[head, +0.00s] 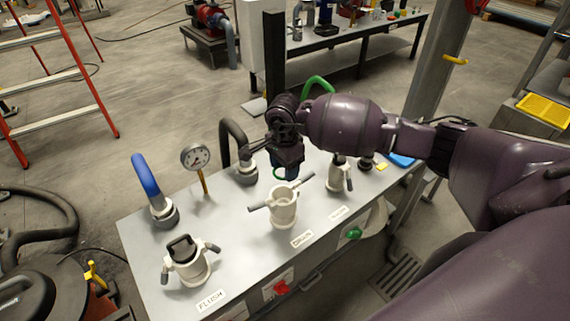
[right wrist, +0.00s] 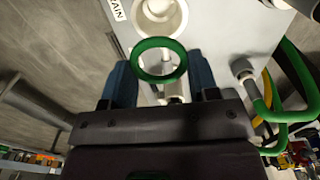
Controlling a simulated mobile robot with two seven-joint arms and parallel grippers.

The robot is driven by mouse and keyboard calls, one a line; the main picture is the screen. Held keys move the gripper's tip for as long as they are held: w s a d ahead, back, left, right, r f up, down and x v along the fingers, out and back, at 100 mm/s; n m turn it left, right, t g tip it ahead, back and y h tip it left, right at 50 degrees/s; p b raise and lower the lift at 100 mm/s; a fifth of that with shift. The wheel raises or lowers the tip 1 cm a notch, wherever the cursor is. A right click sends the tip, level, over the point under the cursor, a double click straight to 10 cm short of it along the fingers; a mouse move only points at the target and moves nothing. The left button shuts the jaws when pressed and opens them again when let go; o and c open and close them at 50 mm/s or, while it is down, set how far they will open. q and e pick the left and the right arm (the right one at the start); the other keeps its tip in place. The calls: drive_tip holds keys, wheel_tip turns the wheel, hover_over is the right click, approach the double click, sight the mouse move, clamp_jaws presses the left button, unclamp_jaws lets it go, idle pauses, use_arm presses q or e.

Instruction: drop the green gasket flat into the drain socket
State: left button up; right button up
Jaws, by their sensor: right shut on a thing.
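The green gasket (right wrist: 137,62) is a thin ring held between the two blue fingertips of my right gripper (right wrist: 160,75). In the head view a green edge of the gasket (head: 277,174) shows beside my right gripper (head: 288,168), just above and behind the drain socket. The drain socket (head: 284,212) is a cream upright cup with two grey side levers, behind the DRAIN label. Its mouth is open in the right wrist view (right wrist: 178,22), beyond the gasket, and the two are apart. My left gripper is not in view.
On the grey bench (head: 240,265) stand a FLUSH socket (head: 188,268) with a black insert, another cream socket (head: 340,178), a gauge (head: 196,158), and blue (head: 146,175), black (head: 232,135) and green (head: 319,84) hoses. A red knob (head: 281,287) sits on the front.

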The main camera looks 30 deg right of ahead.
wheel_tip(320, 180, down, 6)
drive_tip(key=b, duration=0.2)
drive_tip(key=shift+r+b, duration=0.15)
drive_tip(key=shift+b, duration=0.2)
drive_tip(key=shift+f+b, duration=0.45)
drive_tip(key=shift+f, duration=0.5)
drive_tip(key=o, duration=0.7)
